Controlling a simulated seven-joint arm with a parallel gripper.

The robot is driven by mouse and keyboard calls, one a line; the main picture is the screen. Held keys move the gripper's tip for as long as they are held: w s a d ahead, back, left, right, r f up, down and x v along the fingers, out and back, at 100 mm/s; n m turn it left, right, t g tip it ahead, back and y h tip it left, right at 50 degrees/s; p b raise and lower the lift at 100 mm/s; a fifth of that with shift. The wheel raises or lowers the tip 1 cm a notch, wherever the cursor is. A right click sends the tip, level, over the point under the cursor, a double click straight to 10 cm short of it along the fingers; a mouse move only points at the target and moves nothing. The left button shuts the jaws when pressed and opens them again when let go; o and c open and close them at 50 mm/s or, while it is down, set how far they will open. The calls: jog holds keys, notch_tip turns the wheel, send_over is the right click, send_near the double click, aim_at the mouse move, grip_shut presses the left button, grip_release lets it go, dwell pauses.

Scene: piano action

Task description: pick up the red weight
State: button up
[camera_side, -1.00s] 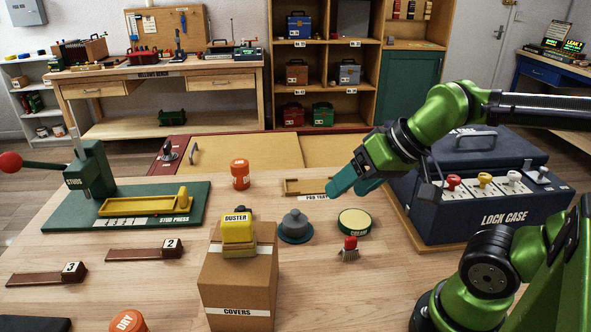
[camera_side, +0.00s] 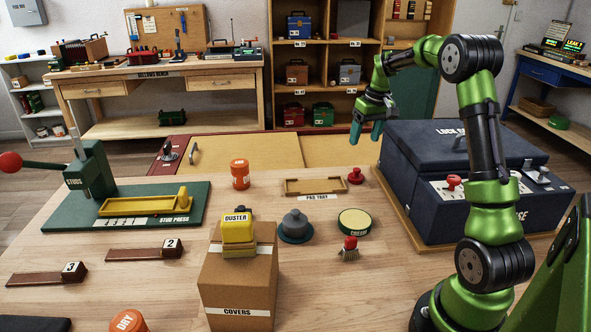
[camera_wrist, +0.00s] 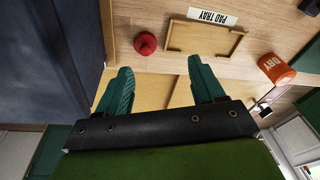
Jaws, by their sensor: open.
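The red weight (camera_side: 355,176) is a small red knobbed piece standing on the table, just right of the pad tray (camera_side: 314,193). In the wrist view the red weight (camera_wrist: 146,43) lies beyond and between my fingertips, a little left of their middle. My gripper (camera_side: 366,133) is open and empty, with its green fingers pointing down. It hangs above the weight and looks apart from it. The wrist view shows both fingers of my gripper (camera_wrist: 160,65) spread apart.
The navy lock case (camera_side: 440,170) stands close right of the weight. An orange DRY jar (camera_side: 240,174), a grey lidded weight (camera_side: 295,225), a round green-sided tin (camera_side: 355,222) and a red-topped brush (camera_side: 349,249) stand nearby. A covers box (camera_side: 240,285) is in front.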

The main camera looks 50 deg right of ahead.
aim_at(357, 169)
jog(key=w+d+n, duration=0.1)
jog(key=d+n, duration=0.3)
jog(key=d, duration=0.1)
jog(key=w+f, duration=0.1)
jog(key=f, duration=0.4)
jog(key=w+f, duration=0.1)
jog(key=f, duration=0.4)
jog(key=w+f, duration=0.1)
jog(key=f, duration=0.5)
jog(key=shift+a, duration=0.1)
jog(key=shift+c, duration=0.2)
jog(key=shift+r, duration=0.15)
jog(key=c, duration=1)
